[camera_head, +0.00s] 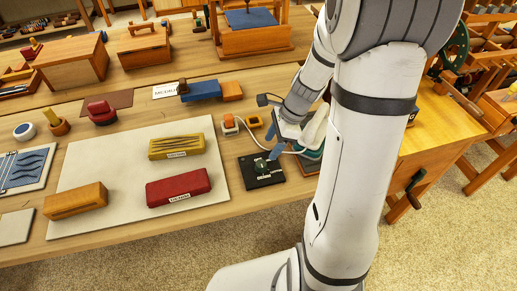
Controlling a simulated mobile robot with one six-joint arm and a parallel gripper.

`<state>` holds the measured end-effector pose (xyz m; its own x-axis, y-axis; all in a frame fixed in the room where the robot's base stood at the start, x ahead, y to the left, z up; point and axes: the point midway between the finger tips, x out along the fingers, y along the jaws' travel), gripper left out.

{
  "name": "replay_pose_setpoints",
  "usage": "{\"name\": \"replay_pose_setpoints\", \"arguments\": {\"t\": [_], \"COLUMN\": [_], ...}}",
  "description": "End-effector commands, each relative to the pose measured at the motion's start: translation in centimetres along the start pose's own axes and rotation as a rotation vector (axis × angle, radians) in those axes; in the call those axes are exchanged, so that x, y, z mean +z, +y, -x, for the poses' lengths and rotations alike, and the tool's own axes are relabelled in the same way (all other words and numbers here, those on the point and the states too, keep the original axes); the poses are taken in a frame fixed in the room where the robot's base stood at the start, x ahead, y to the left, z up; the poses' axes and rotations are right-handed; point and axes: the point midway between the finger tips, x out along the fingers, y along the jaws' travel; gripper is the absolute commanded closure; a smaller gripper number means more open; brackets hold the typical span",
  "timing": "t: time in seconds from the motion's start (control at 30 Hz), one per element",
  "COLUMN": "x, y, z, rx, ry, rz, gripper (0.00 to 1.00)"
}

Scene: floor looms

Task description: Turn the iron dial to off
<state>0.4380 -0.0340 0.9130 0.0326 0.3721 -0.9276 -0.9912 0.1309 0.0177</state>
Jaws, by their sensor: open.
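A black square plate (261,182) lies on the wooden table, left of my forearm. A small dial (262,168) with a pale marking sits on it; its setting is too small to read. My gripper (266,144) is open, just above and behind the dial, with its bluish fingertips pointing down; no clear contact shows. A white and teal object, perhaps the iron (311,137), stands right of the gripper and is partly hidden by my arm.
A grey board (120,150) holds a yellow box (176,146), a red box (178,187) and an orange box (75,201).

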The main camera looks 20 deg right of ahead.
Motion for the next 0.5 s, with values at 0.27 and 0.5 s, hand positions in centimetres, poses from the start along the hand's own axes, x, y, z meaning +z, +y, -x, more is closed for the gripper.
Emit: {"name": "replay_pose_setpoints", "arguments": {"t": [0.27,0.5], "x": [-0.6,-0.6], "y": [-0.4,-0.4], "z": [-3.1,-7.0], "rx": [0.006,0.007], "ry": [-0.014,-0.013], "rz": [-0.073,-0.07], "gripper": [0.45,0.45]}}
